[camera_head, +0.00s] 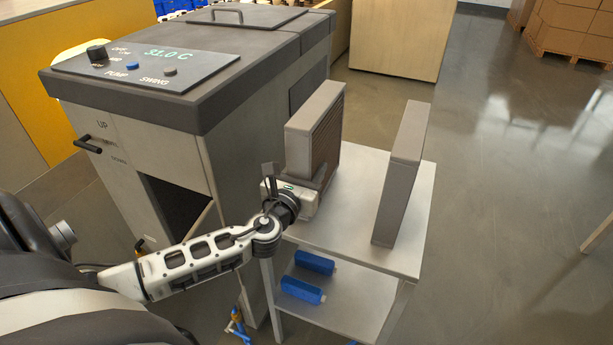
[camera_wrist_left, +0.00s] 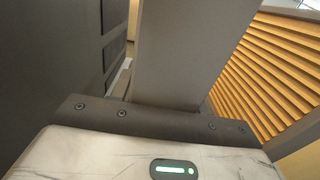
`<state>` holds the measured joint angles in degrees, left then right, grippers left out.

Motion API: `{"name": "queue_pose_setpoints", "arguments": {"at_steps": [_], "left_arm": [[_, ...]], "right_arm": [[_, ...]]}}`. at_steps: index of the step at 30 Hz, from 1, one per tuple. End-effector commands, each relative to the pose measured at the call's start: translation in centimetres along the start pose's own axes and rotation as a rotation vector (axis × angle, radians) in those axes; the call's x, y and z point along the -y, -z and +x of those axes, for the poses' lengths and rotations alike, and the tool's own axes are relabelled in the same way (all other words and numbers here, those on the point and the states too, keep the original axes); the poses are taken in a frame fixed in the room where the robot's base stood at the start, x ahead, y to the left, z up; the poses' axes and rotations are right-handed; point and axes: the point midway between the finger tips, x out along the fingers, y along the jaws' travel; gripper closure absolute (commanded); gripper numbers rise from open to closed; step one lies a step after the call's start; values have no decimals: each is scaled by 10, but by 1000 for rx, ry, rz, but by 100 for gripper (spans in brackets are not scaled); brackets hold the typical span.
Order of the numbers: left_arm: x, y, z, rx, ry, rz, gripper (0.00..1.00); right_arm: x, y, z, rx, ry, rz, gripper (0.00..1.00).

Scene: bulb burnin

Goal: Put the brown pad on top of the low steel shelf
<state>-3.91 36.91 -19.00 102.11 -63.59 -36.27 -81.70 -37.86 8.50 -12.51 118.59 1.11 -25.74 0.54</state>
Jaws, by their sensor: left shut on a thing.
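The brown pad (camera_head: 329,143) is a tall grey-framed panel with a brown slatted face. It is upright at the left side of the low steel shelf (camera_head: 350,225), beside the machine. My left gripper (camera_head: 296,181) is shut on the near edge of its frame. In the left wrist view the pad's grey frame (camera_wrist_left: 187,50) rises from the jaws, with orange-brown slats (camera_wrist_left: 268,70) to the right. The pad's lower edge is hidden behind the gripper, so I cannot tell whether it touches the shelf top. My right gripper is not in view.
A second upright grey panel (camera_head: 402,175) stands at the right of the shelf top, with bare steel between. Two blue objects (camera_head: 314,262) lie on the lower tier. The large grey machine (camera_head: 190,90) with a 31.0 C display stands close on the left.

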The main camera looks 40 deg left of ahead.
Motion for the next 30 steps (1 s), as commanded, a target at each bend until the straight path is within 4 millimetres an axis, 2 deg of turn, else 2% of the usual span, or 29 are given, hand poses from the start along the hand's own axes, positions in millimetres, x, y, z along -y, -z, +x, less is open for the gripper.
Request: {"name": "queue_pose_setpoints", "arguments": {"at_steps": [1, 3, 14, 15, 17, 18, 27, 30], "left_arm": [[0, 8, 0, 2, -1, 1, 86], [0, 12, 0, 3, -1, 1, 86], [0, 15, 0, 4, -1, 0, 86], [0, 16, 0, 2, 0, 0, 52], [0, 16, 0, 1, 0, 0, 35], [0, 16, 0, 1, 0, 0, 33], [-1, 12, 0, 2, 0, 0, 33], [0, 14, -9, -1, 1, 1, 33]], "right_arm": [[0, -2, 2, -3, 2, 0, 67], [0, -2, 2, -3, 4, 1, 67], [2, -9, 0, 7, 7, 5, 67], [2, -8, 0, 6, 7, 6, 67], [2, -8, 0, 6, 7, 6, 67], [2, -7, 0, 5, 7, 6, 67], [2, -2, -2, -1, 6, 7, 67], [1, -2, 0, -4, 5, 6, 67]]}}
